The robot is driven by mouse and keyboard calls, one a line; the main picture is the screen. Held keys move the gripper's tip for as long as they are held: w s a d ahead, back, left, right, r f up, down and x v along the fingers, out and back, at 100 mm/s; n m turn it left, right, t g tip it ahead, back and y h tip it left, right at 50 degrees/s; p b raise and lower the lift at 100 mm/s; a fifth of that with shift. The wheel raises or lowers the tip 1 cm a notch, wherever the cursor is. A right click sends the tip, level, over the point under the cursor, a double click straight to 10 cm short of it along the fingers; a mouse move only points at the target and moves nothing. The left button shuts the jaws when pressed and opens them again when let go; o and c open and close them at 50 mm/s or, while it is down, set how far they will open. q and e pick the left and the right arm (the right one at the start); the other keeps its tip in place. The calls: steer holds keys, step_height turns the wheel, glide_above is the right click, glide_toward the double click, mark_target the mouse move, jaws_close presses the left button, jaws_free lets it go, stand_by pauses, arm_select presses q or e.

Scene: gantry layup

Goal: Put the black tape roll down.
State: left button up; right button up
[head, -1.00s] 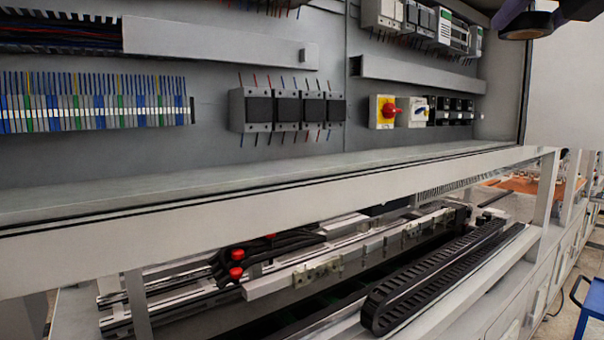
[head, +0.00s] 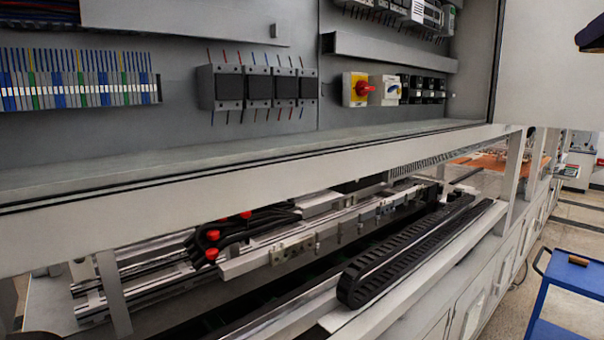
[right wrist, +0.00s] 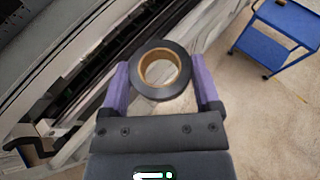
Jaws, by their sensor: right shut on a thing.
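The black tape roll (right wrist: 162,92), a black ring with a tan core, shows in the right wrist view. My right gripper (right wrist: 162,74) is shut on it, with one purple finger on each side of the roll. The roll is held in the air, above the floor and beside the long bench. In the head view only a dark purple piece of my right arm or gripper shows at the top right edge, and the roll is out of that view. My left gripper is not in view.
A control cabinet with a grey ledge (head: 250,160) fills the left. Below it lies a black cable chain (head: 405,250).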

steer(key=w+a+f+n+y, duration=0.35)
steer(key=a+f, duration=0.25)
steer(key=f, duration=0.5)
steer(key=w+a+f+n+y, duration=0.35)
steer(key=w+a+f, duration=0.2)
steer(key=f, duration=0.55)
steer(key=s+a+f+n+g+y, duration=0.3)
steer(key=s+a+f, duration=0.1)
steer(key=s+f, duration=0.5)
steer(key=s+a+f+n+g+y, duration=0.2)
steer(key=s+a+f+n+y, duration=0.15)
steer(key=s+f, duration=0.55)
steer(key=w+a+f, duration=0.2)
steer(key=a, duration=0.6)
step_height(320, 180, down, 32)
steer(key=b, duration=3.1)
steer(key=shift+m+g, duration=0.3)
steer(key=shift+m, duration=0.15)
steer(key=shift+f, duration=0.1)
